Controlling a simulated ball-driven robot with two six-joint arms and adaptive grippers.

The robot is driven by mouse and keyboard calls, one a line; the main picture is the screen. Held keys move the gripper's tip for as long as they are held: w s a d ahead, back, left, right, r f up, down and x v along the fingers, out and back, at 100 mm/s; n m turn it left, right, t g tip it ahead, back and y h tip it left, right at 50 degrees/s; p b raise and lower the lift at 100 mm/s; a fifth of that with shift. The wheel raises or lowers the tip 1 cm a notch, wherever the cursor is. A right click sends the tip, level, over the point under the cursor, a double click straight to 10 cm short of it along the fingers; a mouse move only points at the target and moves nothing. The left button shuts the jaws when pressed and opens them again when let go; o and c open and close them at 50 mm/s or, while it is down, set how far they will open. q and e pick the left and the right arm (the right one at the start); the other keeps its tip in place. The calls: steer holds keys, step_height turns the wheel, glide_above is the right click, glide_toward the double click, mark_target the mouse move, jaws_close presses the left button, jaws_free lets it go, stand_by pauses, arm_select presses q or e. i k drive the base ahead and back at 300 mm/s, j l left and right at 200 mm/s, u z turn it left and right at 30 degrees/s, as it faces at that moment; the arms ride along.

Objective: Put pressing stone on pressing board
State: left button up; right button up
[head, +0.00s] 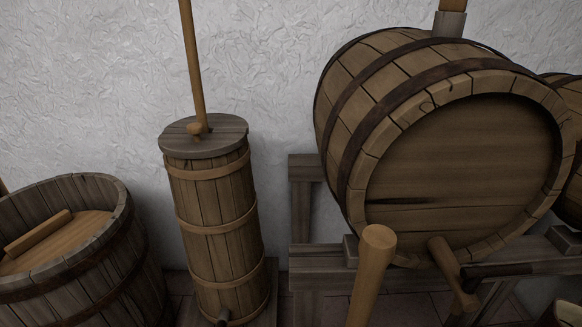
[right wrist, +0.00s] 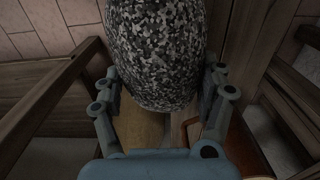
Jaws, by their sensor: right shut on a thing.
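In the right wrist view, the pressing stone (right wrist: 155,50) is a speckled grey and black rounded block. My right gripper (right wrist: 160,92) is shut on it, with a finger on each side. The stone hides part of what lies beyond it. In the head view, a round wooden board with a raised bar, which looks like the pressing board (head: 75,243), lies inside an open wooden tub (head: 122,210) at the left. Neither the stone nor my right gripper shows in the head view. My left gripper is in neither view.
A tall churn (head: 213,215) with an upright pole stands beside the tub. A large barrel (head: 455,155) lies on a wooden rack (head: 305,215) at the right, with another barrel (head: 568,95) beyond it. A wooden handle (head: 372,272) stands up before the rack. A white wall is behind.

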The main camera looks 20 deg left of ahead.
mark_target(63, 249)
steer(key=k+j, duration=0.2)
steer(key=j, duration=0.15)
steer(key=k+j, duration=0.15)
steer(key=j, duration=0.2)
steer(key=k+j, duration=0.2)
steer(key=j, duration=0.2)
steer(key=k+j+u, duration=0.1)
steer(key=u, duration=1.25)
